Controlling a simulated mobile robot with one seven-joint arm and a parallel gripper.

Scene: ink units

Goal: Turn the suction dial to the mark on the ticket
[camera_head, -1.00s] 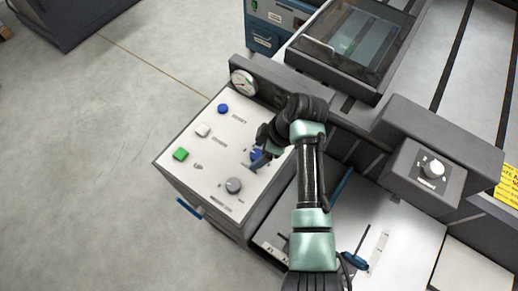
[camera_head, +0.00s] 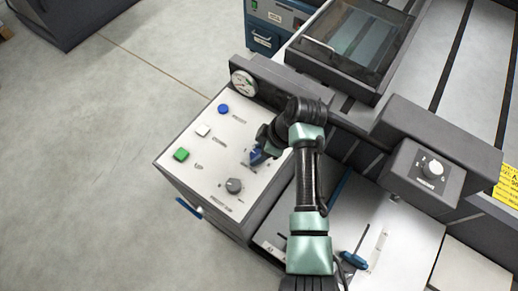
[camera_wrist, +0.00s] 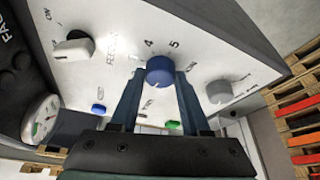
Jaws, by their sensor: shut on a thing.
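A blue dial (camera_wrist: 160,71) sits on a white control panel, with the printed numbers 4 and 5 beside it in the wrist view. My gripper (camera_wrist: 160,80) has its two fingers closed on either side of this dial. In the head view my gripper (camera_head: 259,155) reaches down onto the panel (camera_head: 205,160) and hides most of the dial and its scale. I cannot read the dial's name or see its pointer clearly. I cannot pick out a ticket with a readable mark.
A grey knob (camera_head: 233,185) stands close to my gripper. A green button (camera_head: 181,154), a white button (camera_head: 202,130), a blue button (camera_head: 223,109) and a round gauge (camera_head: 243,83) lie farther left. A white knob (camera_head: 433,168) is on a dark box at right.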

